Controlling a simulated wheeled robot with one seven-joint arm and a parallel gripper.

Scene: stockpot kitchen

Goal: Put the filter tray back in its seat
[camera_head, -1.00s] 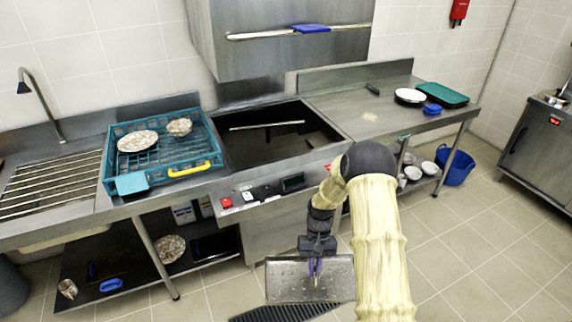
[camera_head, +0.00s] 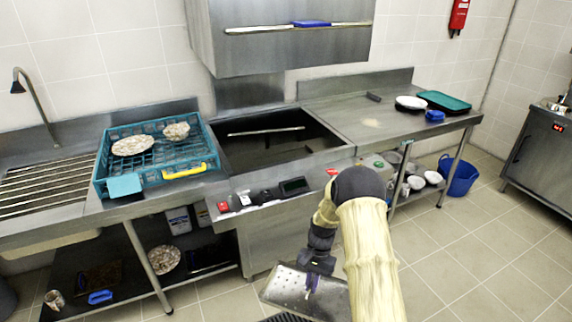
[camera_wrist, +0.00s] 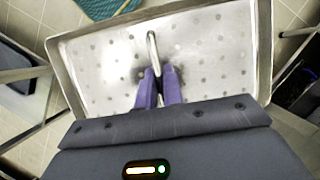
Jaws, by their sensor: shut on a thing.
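The filter tray (camera_head: 290,286) is a grey metal pan with rows of small holes. It is tilted and held in the air in front of the dishwasher's front panel, above the floor. My gripper (camera_head: 312,283) is shut on the tray's upright handle. In the wrist view, my purple fingertips (camera_wrist: 158,88) pinch the thin metal handle (camera_wrist: 153,55) over the perforated tray (camera_wrist: 215,65). The open dark well (camera_head: 275,140) of the dishwasher, with a bar across it, lies beyond and above the tray. I cannot make out the tray's seat inside it.
The raised steel hood (camera_head: 280,50) hangs over the well. A teal rack (camera_head: 150,177) with dirty dishes stands left of it, its yellow handle at the front. The control panel (camera_head: 262,196) fronts the well. The right counter (camera_head: 350,118) is mostly clear.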

